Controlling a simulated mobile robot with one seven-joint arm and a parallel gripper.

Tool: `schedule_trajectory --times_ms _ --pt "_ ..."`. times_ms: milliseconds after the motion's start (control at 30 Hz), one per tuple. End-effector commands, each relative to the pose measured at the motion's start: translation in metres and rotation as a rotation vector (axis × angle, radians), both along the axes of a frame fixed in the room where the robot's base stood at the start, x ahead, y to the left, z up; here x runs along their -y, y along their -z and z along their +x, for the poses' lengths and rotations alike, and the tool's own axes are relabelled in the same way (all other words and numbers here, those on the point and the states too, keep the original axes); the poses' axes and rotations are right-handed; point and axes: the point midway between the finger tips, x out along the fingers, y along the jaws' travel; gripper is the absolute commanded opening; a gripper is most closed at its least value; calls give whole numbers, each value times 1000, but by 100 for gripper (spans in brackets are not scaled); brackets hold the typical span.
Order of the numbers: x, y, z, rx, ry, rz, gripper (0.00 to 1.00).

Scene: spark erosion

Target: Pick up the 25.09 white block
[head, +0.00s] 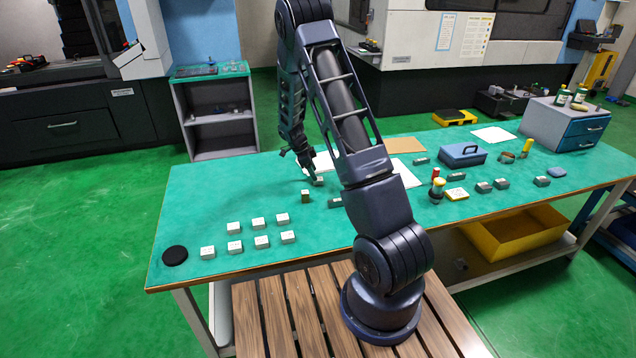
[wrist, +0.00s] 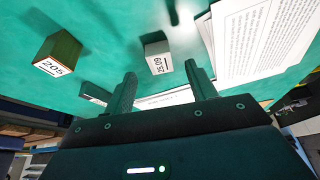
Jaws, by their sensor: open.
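The 25.09 white block (wrist: 157,56) lies on the green tabletop in the wrist view, its printed white end facing the camera. In that view it sits just beyond and between the two fingertips of my gripper (wrist: 160,82), with no contact visible. My gripper is open and empty. In the head view my gripper (head: 308,171) hangs low over the table, close to a small grey-white block (head: 318,182) that appears to be the same one.
A brown-green block marked 205 (wrist: 60,52) stands nearby at left in the wrist view. A printed sheet (wrist: 265,40) lies at right. Several white blocks (head: 257,224) and a black disc (head: 175,255) are at the table's left. A blue box (head: 463,155) stands at right.

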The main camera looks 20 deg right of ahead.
Motion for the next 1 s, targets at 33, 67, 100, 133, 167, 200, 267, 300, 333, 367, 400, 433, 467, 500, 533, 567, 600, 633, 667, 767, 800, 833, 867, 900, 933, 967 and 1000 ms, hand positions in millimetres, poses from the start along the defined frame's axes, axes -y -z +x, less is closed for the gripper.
schedule_trajectory --times_ms 33,67,100,133,167,200,267,300,333,367,400,433,467,500,533,567,600,633,667,767,800,833,867,900,933,967,1000 --pt "5 6 -1 -2 2 -1 56" --pt "7 10 -1 -1 2 0 56" --pt "9 15 -2 -3 1 1 56" --pt "11 20 -3 -4 1 0 56" --pt "13 23 -3 -3 0 0 56" --pt "14 28 -3 -2 1 0 56" --pt "16 32 -3 -1 0 0 56" --pt "16 34 -3 0 -1 0 56" --pt "17 35 -3 0 -1 0 56" --pt "17 35 -3 0 -1 0 56" --pt "17 35 -3 0 -1 0 56" --pt "17 35 -3 1 -1 0 56" --pt "17 35 -3 1 -1 0 56" --pt "17 35 -3 1 -1 0 56" --pt "17 35 -3 1 -1 0 52" --pt "17 34 -3 1 -1 0 47" --pt "17 34 -3 1 -1 0 39" --pt "17 34 -3 1 0 0 33" --pt "17 34 -3 1 -1 0 27" --pt "17 34 -3 1 0 0 7" --pt "17 34 -3 1 0 0 2" --pt "17 34 -3 1 0 0 2" --pt "16 34 -3 1 0 0 2" --pt "16 34 -3 1 0 0 2" --pt "16 34 -3 1 0 0 2" --pt "17 34 -3 1 0 0 2" --pt "17 34 -3 1 0 0 2"
